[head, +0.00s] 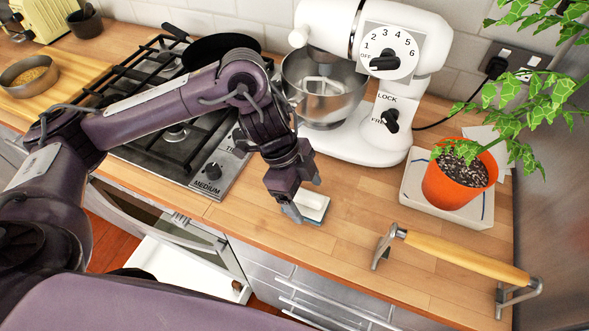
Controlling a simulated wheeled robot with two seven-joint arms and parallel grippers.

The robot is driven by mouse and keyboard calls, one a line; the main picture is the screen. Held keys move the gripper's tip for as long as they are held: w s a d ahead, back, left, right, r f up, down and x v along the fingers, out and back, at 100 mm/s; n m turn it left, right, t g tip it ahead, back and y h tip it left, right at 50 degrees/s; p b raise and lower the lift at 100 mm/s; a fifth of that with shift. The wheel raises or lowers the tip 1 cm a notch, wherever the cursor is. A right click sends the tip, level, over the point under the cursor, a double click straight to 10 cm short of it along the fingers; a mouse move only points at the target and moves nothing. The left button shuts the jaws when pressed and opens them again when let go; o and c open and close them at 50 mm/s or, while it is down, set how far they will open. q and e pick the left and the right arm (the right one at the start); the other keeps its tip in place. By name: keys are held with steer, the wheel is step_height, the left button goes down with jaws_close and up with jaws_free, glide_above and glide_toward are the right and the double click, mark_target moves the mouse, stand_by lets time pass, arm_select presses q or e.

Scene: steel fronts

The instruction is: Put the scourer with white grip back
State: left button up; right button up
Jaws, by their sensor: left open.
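The scourer with white grip (313,206) lies on the wooden counter, just right of the hob's front corner. Its white grip is on top and a thin dark pad shows beneath. My left gripper (297,208) is open and low over the counter, at the left side of the scourer. The gripper covers part of the scourer's left end, and I cannot tell whether they touch. My right gripper is not in view.
A white stand mixer (380,125) with a steel bowl (325,90) stands behind. A gas hob (180,165) holds a black pan (213,48). An orange plant pot (455,185) stands right. A wooden-handled bar (465,256) is at front right. An open white drawer (180,268) is below.

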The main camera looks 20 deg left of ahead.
arm_select(q)
steer(key=p+v, duration=0.1)
steer(key=v, duration=0.9)
steer(key=shift+p, duration=0.3)
steer(key=shift+r, duration=0.15)
